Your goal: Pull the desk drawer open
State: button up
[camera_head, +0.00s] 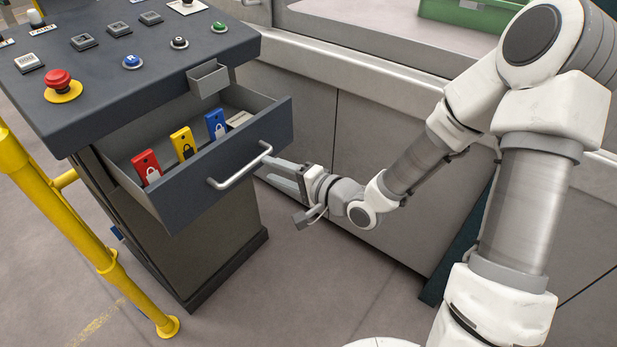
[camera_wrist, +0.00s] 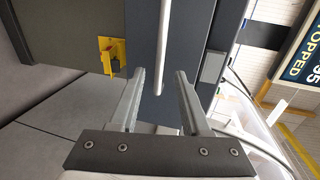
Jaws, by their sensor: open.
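The desk drawer (camera_head: 235,160) stands pulled out from the dark grey desk (camera_head: 150,70), with its inside showing. A pale bar handle (camera_head: 240,167) runs across its front. My gripper (camera_head: 268,172) is open and empty, just right of the handle's right end and close to the drawer front. In the wrist view my two fingers (camera_wrist: 159,75) point toward the dark drawer front, and the handle (camera_wrist: 165,45) lines up with the gap between them. I cannot tell whether the fingertips reach around the handle; no grip on it shows.
Red (camera_head: 146,167), yellow (camera_head: 183,144) and blue (camera_head: 215,125) padlock tags stand in the drawer. A red stop button (camera_head: 58,82) is on the desk top. A yellow rail (camera_head: 70,220) stands at left. Grey machine panels (camera_head: 385,150) are behind my arm. The floor in front is clear.

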jog(key=p+v, duration=0.8)
jog(key=v, duration=0.2)
jog(key=shift+d+p, duration=0.15)
jog(key=shift+p, duration=0.25)
jog(key=shift+s, duration=0.1)
